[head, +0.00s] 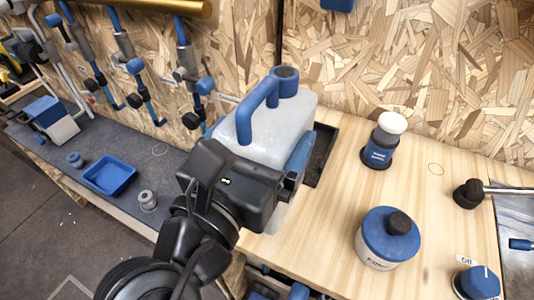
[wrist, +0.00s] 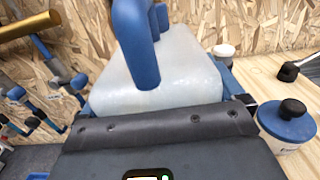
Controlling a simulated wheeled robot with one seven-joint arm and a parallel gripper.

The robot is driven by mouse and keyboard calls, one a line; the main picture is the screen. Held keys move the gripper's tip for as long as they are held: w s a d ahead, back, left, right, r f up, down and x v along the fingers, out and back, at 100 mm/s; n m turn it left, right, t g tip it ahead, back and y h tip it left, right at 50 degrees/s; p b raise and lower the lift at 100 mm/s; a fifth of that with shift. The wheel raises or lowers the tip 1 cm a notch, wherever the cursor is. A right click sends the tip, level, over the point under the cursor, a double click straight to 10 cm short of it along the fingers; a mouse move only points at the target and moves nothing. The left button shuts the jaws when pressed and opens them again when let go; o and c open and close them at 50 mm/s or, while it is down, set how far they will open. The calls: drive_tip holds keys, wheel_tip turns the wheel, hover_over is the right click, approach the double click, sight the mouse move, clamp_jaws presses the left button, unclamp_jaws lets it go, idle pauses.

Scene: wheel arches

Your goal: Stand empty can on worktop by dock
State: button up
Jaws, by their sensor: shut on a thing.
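The can (head: 300,112) is a pale translucent jug with a blue handle and a dark-capped blue neck. It is upright in front of my gripper (head: 291,178), which is shut on it; a blue part shows beside the jaw. The can also fills the middle of the wrist view (wrist: 165,85). Its base is mostly hidden by my gripper, so I cannot tell whether it touches the wooden worktop (head: 330,225). A dark rectangular recess (head: 322,150), possibly the dock, shows just right of and behind the can.
A mallet-like tool (head: 470,192) lies further right. Bare worktop lies between them. A blue tray (head: 110,174) sits on the grey bench at left; clamps hang behind.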

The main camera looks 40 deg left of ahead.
drive_tip(key=shift+f, duration=1.95)
drive_tip(key=o, duration=1.2)
drive_tip(key=shift+f, duration=0.15)
drive_tip(key=shift+o, duration=0.2)
drive_tip(key=b+v, duration=0.1)
drive_tip(key=v, duration=1.1)
